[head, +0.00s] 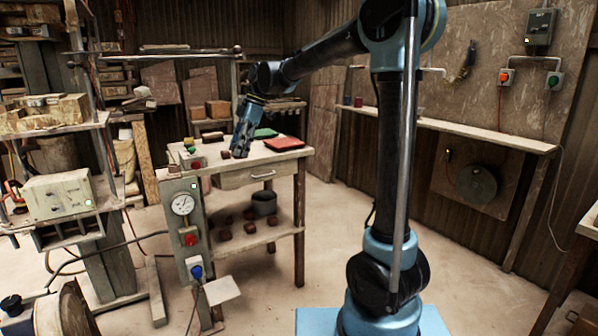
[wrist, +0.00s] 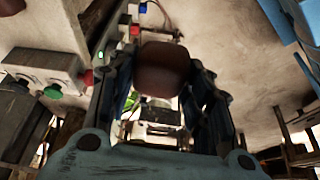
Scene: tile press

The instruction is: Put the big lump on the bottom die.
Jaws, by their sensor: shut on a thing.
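My gripper (head: 239,152) is over the wooden work table in the head view, pointing down. In the wrist view my gripper (wrist: 162,76) has its two fingers on either side of a smooth dark brown lump (wrist: 162,66), shut on it. In the head view a brown lump (head: 225,154) shows right beside the fingertips; I cannot tell whether it touches the table top. I cannot make out the bottom die for certain in either view.
The table (head: 282,160) bears a red tray (head: 284,143) and a green piece (head: 265,134). Its lower shelf holds several brown lumps and a grey pot (head: 264,203). A post with a gauge (head: 182,205) and buttons stands at its front left. The floor right of the table is clear.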

